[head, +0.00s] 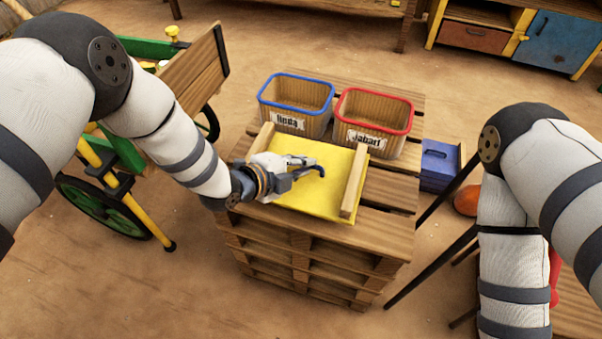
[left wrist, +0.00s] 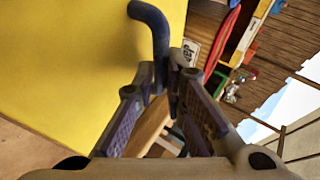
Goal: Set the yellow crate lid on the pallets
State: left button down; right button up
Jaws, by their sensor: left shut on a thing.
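The yellow crate lid (head: 325,201) has two wooden battens and a blue-grey handle in its middle. In the head view it lies nearly flat over the front of the pallets (head: 300,255). I cannot tell whether a small gap is left beneath it. My left gripper (head: 308,172) is shut on the lid's handle, coming in from the left. The left wrist view shows the bent handle (left wrist: 152,30) between the finger ends (left wrist: 172,82), with the yellow lid (left wrist: 65,65) beside it. My right gripper is not in view.
A blue-rimmed bin (head: 297,96) and a red-rimmed bin (head: 372,120) stand on the pallets behind the lid. A wooden cart (head: 185,75) is at the left. A blue box (head: 437,165) stands right of the pallets. Bare pallet boards (head: 388,190) show right of the lid.

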pick_arm(q)
jog(key=shift+f, duration=1.5)
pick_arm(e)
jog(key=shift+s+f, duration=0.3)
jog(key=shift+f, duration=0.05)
pick_arm(q)
jog(key=shift+f, duration=0.25)
jog(key=c, duration=1.7)
grip_release()
jog(key=shift+s, duration=0.1)
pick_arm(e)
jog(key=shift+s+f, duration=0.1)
pick_arm(q)
jog(key=shift+o, duration=0.2)
